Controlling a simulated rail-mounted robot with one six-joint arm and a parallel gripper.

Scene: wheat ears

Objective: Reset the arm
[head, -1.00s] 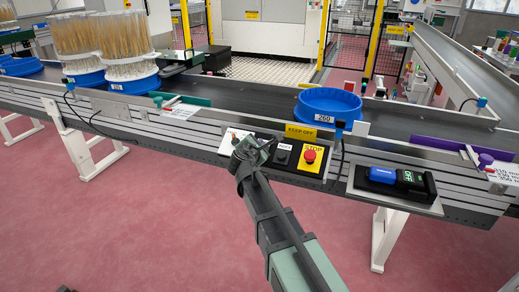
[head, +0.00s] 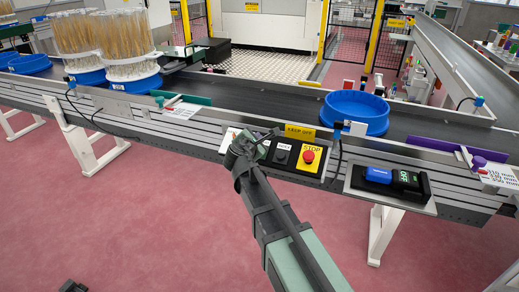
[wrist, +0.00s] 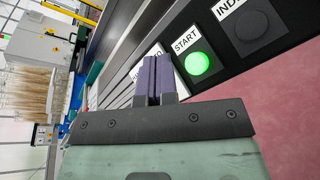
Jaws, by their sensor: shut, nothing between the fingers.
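My gripper (head: 266,140) is at the end of my dark arm (head: 278,215), in front of the conveyor's near side, close to the black control panel (head: 283,151). In the wrist view its two purple fingers (wrist: 154,80) are shut together with nothing between them. Beyond the fingertips in that view is the panel, with a lit green START button (wrist: 198,63) just right of the fingers and a dark button (wrist: 257,25) further right. In the head view my gripper hides the START button. I cannot tell its exact distance from the panel.
A red STOP button (head: 309,155) is on the same panel. A blue tub (head: 357,111) is on the dark belt. Clear containers of wheat ears (head: 126,38) stand in blue bases at the left. A blue-and-black device (head: 390,181) sits on a front shelf. The red floor (head: 150,230) in front is mostly free.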

